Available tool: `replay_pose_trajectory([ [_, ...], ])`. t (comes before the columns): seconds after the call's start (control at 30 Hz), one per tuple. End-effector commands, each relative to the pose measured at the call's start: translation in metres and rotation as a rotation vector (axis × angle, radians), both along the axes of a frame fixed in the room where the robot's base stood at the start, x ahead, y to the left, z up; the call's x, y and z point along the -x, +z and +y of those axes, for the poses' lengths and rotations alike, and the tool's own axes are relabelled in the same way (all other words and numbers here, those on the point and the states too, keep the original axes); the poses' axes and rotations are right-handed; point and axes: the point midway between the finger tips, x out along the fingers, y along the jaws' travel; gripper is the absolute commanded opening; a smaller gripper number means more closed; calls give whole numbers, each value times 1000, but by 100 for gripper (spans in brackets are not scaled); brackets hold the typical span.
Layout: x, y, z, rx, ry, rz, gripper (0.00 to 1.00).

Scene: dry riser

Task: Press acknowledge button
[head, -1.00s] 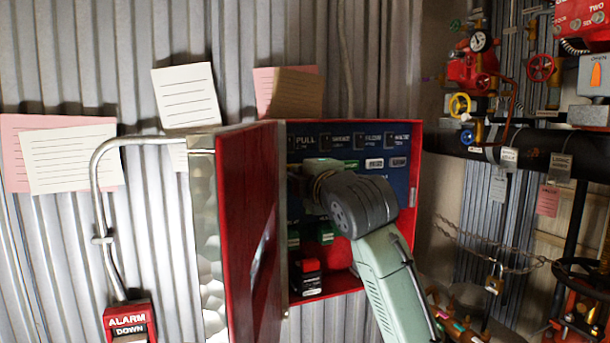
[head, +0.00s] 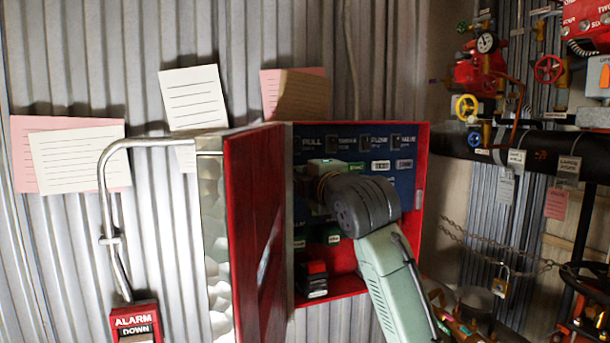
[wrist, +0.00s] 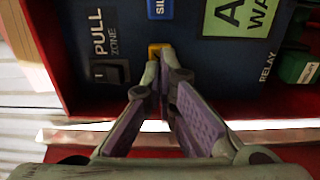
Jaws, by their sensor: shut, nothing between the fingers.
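The open red cabinet (head: 421,200) holds a dark blue panel (head: 408,178) with labels and switches. In the wrist view the panel (wrist: 190,75) appears turned, with a "PULL ZONE" switch (wrist: 108,72) at left. A yellow button (wrist: 155,50) sits on the panel below a blue label starting "SIL" (wrist: 160,9). My gripper (wrist: 164,66) is shut and empty, its fingertips just in front of the yellow button and partly covering it. I cannot tell whether they touch it. No acknowledge label is legible. In the head view my arm hides the fingertips.
The cabinet's red door (head: 252,230) stands open at left. Inside are a green label (wrist: 240,17), a green block (wrist: 299,68) and a red-and-black device (head: 312,280). An alarm box (head: 134,322) is on the wall at lower left. Pipes and valves (head: 482,75) stand at right.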

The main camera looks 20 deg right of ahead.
Motion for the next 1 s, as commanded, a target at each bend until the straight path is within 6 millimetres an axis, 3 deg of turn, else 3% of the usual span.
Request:
replay_pose_trajectory([
  [0.43, -3, 0, 0, 1, 0, 0, 0],
  [1.0, 54, -1, -1, 1, 1, -1, 0],
])
